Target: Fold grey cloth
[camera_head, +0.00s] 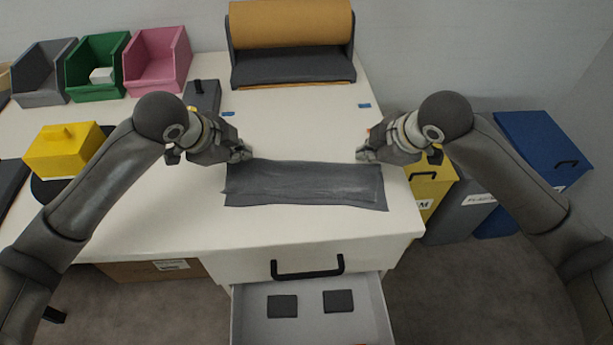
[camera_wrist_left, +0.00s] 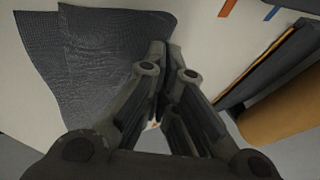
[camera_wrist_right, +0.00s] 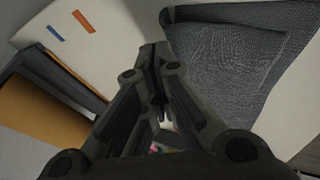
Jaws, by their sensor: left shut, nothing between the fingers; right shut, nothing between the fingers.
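The grey cloth (camera_head: 305,185) lies on the white table as a wide, flat strip near the front edge. It shows in the left wrist view (camera_wrist_left: 95,60) and in the right wrist view (camera_wrist_right: 225,60), where overlapping layers are visible. My left gripper (camera_head: 246,154) is shut and empty at the cloth's far left corner; it also shows in the left wrist view (camera_wrist_left: 161,55). My right gripper (camera_head: 363,155) is shut and empty at the far right corner, also in the right wrist view (camera_wrist_right: 153,55). Whether either fingertip touches the cloth, I cannot tell.
A brown paper roll on a dark holder (camera_head: 292,65) stands at the back. Grey, green (camera_head: 95,65) and pink bins (camera_head: 157,60) and a yellow box (camera_head: 64,152) are at left. An open drawer (camera_head: 310,315) juts out in front. Bins (camera_head: 545,145) stand right of the table.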

